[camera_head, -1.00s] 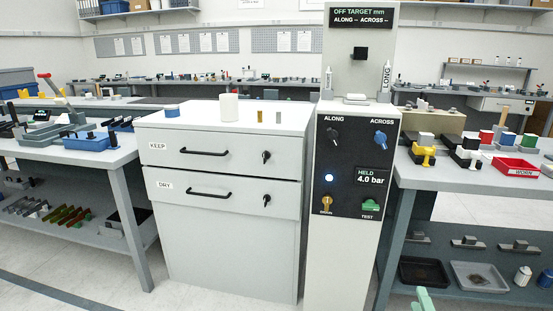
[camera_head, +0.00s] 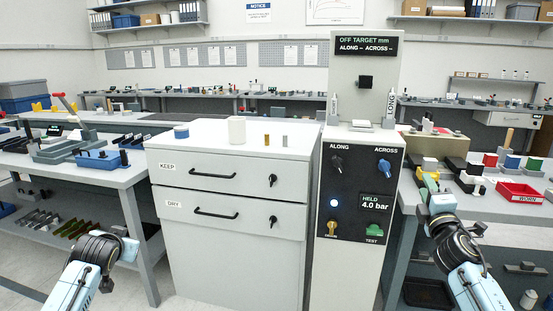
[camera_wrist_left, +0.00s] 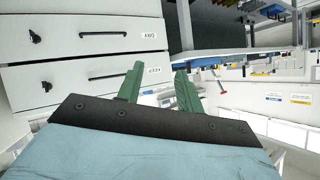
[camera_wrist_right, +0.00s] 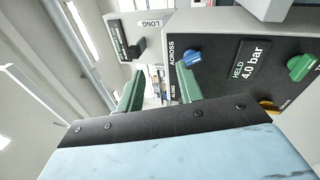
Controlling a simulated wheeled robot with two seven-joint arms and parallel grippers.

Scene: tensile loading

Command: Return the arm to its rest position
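Both arms show in the head view, the left one at the lower left and the right one at the lower right in front of the right bench. My left gripper (camera_wrist_left: 160,68) has its green fingers apart with nothing between them; in the left wrist view the drawer cabinet (camera_wrist_left: 60,95) lies beyond it. My right gripper (camera_wrist_right: 160,70) also has its green fingers apart and empty, with the test column (camera_head: 349,270) and its control panel beyond it. In the head view the left fingers are hard to make out.
The cabinet, with KEEP drawer (camera_head: 223,176) and DRY drawer (camera_head: 230,213) shut, stands between the arms. A white cylinder (camera_head: 237,130) stands on its top. A red tray (camera_head: 519,193) is on the right bench; a blue tray (camera_head: 98,160) is on the left bench.

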